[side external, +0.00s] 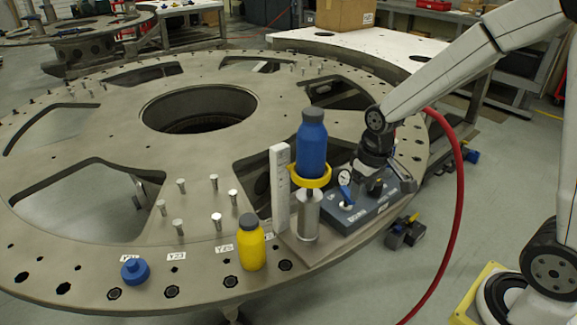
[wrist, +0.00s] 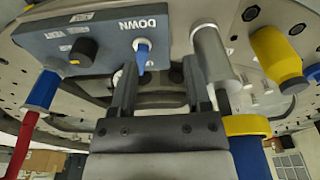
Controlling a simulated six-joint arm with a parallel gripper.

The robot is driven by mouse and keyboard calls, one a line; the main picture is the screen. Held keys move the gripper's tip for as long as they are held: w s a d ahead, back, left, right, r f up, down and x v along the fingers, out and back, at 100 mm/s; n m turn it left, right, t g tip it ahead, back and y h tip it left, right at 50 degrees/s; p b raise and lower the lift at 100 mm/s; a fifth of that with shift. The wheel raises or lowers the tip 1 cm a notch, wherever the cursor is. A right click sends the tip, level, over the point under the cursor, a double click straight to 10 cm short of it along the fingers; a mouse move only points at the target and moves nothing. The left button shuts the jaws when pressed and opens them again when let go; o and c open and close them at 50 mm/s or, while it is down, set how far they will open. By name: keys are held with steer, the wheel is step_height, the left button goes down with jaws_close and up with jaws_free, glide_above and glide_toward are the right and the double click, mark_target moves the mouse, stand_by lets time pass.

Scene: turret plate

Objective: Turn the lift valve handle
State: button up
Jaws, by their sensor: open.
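The lift valve handle is a small blue lever (side external: 346,193) on the dark grey control box (side external: 362,214), at the plate's right front edge. In the wrist view the blue handle (wrist: 143,54) points from the box towards me, below the word DOWN on the box (wrist: 100,38). My gripper (wrist: 160,82) is open and empty. Its left finger is close to the handle in the picture; I cannot tell whether they touch. The handle does not sit clearly between the fingers. In the side view my gripper (side external: 385,170) is above the back of the box, its fingers partly hidden.
A blue bottle (side external: 311,145) stands in a yellow ring beside the box, with a metal cylinder (side external: 309,215) in front. A yellow bottle (side external: 251,245) stands left. A red hose (side external: 458,190) hangs right.

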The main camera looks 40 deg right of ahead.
steer(key=s+a+f+t, duration=0.1)
steer(key=s+a, duration=0.2)
steer(key=s, duration=0.4)
steer(key=shift+a, duration=0.15)
steer(key=shift+f, duration=0.15)
steer(key=o, duration=0.3)
steer(key=shift+o, duration=1.1)
steer(key=w+d+n, duration=0.2)
steer(key=w+n, duration=0.2)
steer(key=w+d+r+n+g, duration=0.1)
steer(key=w+d+n, duration=0.1)
steer(key=w+n, duration=0.2)
steer(key=w+d+r+n+g, duration=0.1)
steer(key=w+d+n, duration=0.1)
steer(key=w+n, duration=0.2)
steer(key=shift+w+d, duration=0.3)
steer(key=shift+w, duration=0.1)
steer(key=shift+w+d+n, duration=0.4)
steer(key=shift+w+n, duration=0.1)
steer(key=shift+n, duration=0.3)
steer(key=shift+f, duration=0.1)
